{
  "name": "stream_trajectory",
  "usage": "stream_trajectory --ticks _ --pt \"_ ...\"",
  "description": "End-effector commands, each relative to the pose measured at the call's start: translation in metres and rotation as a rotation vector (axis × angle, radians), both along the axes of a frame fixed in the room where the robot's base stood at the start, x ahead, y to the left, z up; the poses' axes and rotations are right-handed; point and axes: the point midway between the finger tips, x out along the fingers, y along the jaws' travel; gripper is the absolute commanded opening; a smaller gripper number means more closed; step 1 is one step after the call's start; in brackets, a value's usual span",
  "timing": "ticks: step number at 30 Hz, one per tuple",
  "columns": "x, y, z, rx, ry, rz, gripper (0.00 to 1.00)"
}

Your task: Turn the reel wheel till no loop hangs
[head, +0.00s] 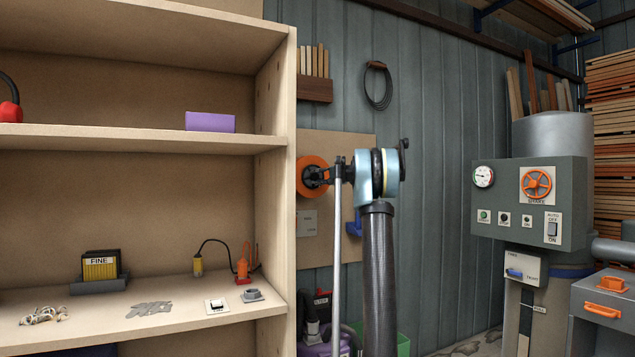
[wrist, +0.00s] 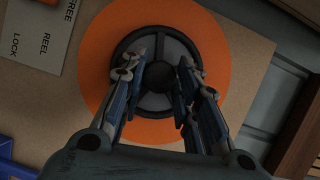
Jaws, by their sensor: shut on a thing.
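The reel is an orange disc (head: 306,184) on a tan board in the head view; it fills the middle of the wrist view (wrist: 100,62). At its centre is the dark reel wheel (wrist: 157,102), with grey sectors and a round hub. My gripper (wrist: 162,76) has its fingers on either side of that hub and is shut on the wheel. In the head view my gripper (head: 322,176) reaches the reel from the right and hides part of it. No hanging loop can be made out at the reel.
A "REEL FREE/LOCK" label (wrist: 42,35) lies beside the reel. A blue part (head: 353,224) sits on the board (head: 335,145). A wooden shelf (head: 281,90) stands close on the left. A grey control box (head: 510,200) is at right.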

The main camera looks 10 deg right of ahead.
Motion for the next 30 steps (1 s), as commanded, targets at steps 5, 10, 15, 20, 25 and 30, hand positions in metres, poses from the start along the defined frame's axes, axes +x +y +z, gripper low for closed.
stream_trajectory --ticks 5,10,15,20,25,30 --pt "0.000 -0.004 -0.002 -0.003 0.002 -0.006 0.05" --pt "0.000 -0.004 -0.002 -0.004 0.001 -0.005 0.38" --pt "0.000 -0.003 -0.002 -0.003 0.001 -0.003 0.49" --pt "0.000 -0.002 -0.001 -0.002 0.001 -0.002 0.49" --pt "-0.005 -0.006 0.000 -0.002 0.001 -0.002 0.49" --pt "-0.024 -0.022 0.000 -0.002 0.000 -0.004 0.49"
